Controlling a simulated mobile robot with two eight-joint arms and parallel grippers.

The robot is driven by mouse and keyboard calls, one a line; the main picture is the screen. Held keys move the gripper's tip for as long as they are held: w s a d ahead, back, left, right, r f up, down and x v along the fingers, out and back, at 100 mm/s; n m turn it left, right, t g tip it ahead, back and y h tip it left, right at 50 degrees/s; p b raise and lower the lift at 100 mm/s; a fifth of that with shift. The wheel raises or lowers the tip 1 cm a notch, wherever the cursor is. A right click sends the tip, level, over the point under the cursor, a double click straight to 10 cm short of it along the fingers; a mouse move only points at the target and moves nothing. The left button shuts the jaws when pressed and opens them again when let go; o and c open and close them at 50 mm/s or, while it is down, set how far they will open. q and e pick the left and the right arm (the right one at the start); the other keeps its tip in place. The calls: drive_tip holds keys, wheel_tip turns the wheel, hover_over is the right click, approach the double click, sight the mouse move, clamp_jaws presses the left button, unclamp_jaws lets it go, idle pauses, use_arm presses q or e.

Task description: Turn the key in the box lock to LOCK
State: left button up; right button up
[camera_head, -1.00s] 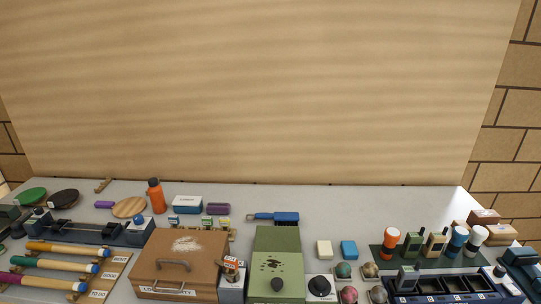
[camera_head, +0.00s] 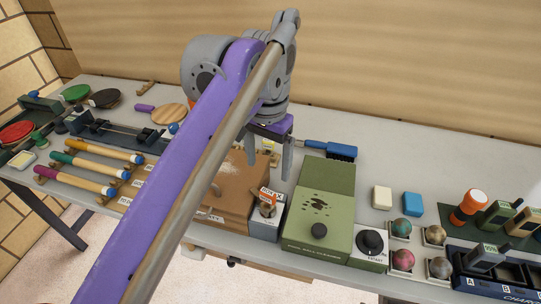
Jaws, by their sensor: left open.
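A small grey block (camera_head: 265,228) with an orange-and-white label (camera_head: 271,194) stands against the right side of the brown box (camera_head: 238,185). A brownish key or knob (camera_head: 266,209) sits on its front; its exact angle is too small to read. My left gripper (camera_head: 268,169) is open and empty, fingers pointing down, above and slightly behind the block in the picture. It appears apart from the key. My left arm crosses the view and hides much of the brown box. My right gripper is not in view.
A blue brush (camera_head: 330,149) lies behind. Several handled tools lie left of my arm. The table's back strip is mostly clear.

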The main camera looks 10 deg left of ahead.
sight(267, 192)
use_arm(q)
drive_tip(key=f+b, duration=0.1)
drive_tip(key=f, duration=0.9)
drive_tip(key=shift+s+f, duration=0.1)
drive_tip(key=shift+s, duration=0.1)
drive_tip(key=c, duration=1.4)
drive_tip(key=n+p, duration=0.1)
drive_tip(key=n, duration=0.2)
drive_tip(key=shift+n, duration=1)
